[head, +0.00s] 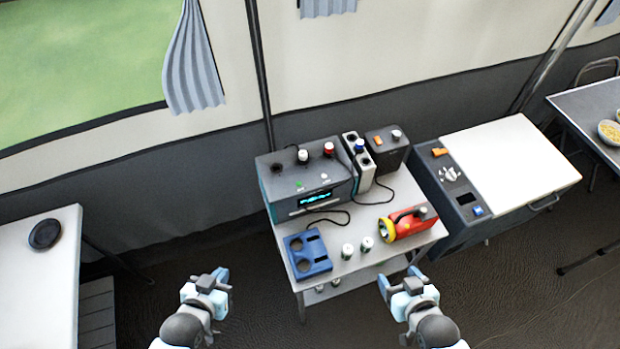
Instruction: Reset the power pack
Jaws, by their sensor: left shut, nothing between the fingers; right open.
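A grey box with a lit blue display (303,185), likely the power pack, stands at the back left of a small grey table (350,262). Its top has a black, a white and a red knob or post, a small green mark and a small white one. A dark cable runs from its front onto the table. My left gripper (212,281) is shut and empty, in front of the table and to its left. My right gripper (404,279) is open and empty by the table's front right edge. Both are apart from the box.
A two-slot white and black unit (357,160), a dark box with an orange switch (387,150), a blue tray (307,255), a red and yellow torch (408,223) and two small cylinders (367,243) share the table. A white-topped cabinet (510,160) stands right, a white table (40,280) left.

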